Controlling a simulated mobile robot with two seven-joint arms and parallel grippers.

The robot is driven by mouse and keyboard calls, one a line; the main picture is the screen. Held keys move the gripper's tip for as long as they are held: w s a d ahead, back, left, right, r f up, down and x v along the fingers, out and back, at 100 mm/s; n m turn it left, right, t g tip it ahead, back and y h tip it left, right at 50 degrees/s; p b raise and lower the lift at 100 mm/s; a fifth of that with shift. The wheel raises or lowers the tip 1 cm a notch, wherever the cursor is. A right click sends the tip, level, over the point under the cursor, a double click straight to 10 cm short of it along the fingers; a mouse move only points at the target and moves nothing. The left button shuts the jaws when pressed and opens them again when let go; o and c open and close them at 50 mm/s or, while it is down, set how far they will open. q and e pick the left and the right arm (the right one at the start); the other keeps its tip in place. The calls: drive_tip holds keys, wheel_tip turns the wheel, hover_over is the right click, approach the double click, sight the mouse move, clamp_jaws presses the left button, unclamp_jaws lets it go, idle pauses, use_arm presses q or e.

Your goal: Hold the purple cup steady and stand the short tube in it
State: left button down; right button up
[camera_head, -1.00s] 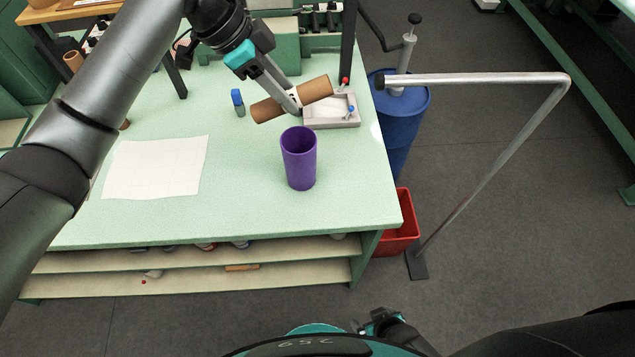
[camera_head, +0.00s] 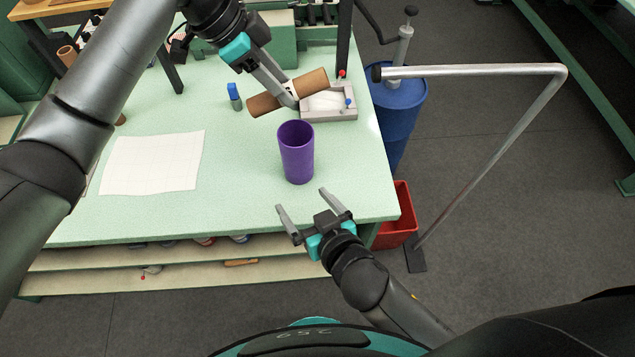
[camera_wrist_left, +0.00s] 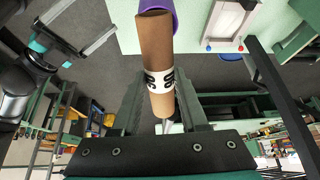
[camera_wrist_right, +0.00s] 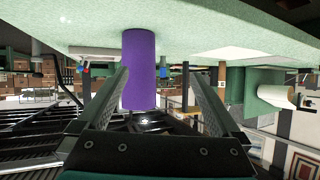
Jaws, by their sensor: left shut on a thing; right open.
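The purple cup (camera_head: 297,155) stands upright on the green table, its open top visible. It also shows between the open fingers in the right wrist view (camera_wrist_right: 139,70). My left gripper (camera_head: 291,97) is shut on the short brown tube (camera_head: 312,84) and holds it tilted, behind and above the cup. In the left wrist view the tube (camera_wrist_left: 155,45) has a white band with dark marks, and its far end overlaps the cup's purple edge (camera_wrist_left: 160,5). My right gripper (camera_head: 309,207) is open and empty in front of the cup, fingers pointing toward it, apart from it.
A grey tray (camera_head: 330,115) with red and blue knobs lies behind the cup. A small blue-capped bottle (camera_head: 234,97) and a white sheet (camera_head: 152,162) are to the left. A bent metal rail (camera_head: 480,72), blue drum (camera_head: 398,110) and red bin (camera_head: 398,215) stand right of the table.

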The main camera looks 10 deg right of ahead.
sight(298, 155)
drive_tip(key=shift+t+h, duration=0.5)
drive_tip(key=shift+t, duration=0.2)
drive_tip(key=w, duration=0.4)
drive_tip(key=w+f, duration=0.1)
drive_tip(key=w, duration=0.3)
drive_tip(key=w+f, duration=0.1)
drive_tip(key=w, duration=0.4)
drive_tip(key=shift+a, duration=0.35)
drive_tip(key=c, duration=1.2)
use_arm(q)
wheel_tip(298, 155, down, 8)
drive_tip(key=shift+r, duration=0.15)
drive_tip(key=shift+c, duration=1.8)
unclamp_jaws()
